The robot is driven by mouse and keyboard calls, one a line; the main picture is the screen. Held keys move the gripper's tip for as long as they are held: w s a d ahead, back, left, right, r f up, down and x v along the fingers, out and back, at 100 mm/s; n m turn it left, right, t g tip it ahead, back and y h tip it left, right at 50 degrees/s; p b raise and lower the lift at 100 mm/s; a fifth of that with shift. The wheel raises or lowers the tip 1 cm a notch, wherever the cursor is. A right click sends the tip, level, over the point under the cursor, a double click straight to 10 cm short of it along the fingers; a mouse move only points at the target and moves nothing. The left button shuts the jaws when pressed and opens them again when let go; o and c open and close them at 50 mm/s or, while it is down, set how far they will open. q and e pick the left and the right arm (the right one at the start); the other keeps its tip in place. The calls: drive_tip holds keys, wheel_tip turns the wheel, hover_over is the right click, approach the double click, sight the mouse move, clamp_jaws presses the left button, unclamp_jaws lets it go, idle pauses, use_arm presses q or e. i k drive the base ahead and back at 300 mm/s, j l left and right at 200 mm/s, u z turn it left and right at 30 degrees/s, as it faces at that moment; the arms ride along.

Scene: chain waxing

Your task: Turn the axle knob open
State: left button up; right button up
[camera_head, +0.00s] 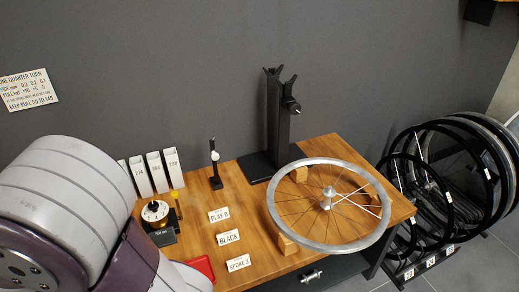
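A black stand (279,125) rises from a flat base at the back of the wooden bench. Near its top, on the right side, is a small dark round part with a pale rim (294,107), which looks like the axle knob; I cannot tell whether it is open or closed. The forked top of the stand holds no wheel. A spoked silver wheel (279,218) lies flat on wooden blocks to the right, its hub (328,197) in the middle. A large white and purple link of my own arm fills the lower left. Neither gripper shows.
Cards reading PLAY 0 (219,215), BLACK (228,238) and SPOKE 3 (238,263) lie on the bench (262,222). A dial gauge (155,211), white boxes (156,172) and a small black post (215,170) stand left. Wheels (455,165) are racked at right.

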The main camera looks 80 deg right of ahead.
sight(294, 109)
drive_tip(key=z, duration=3.05)
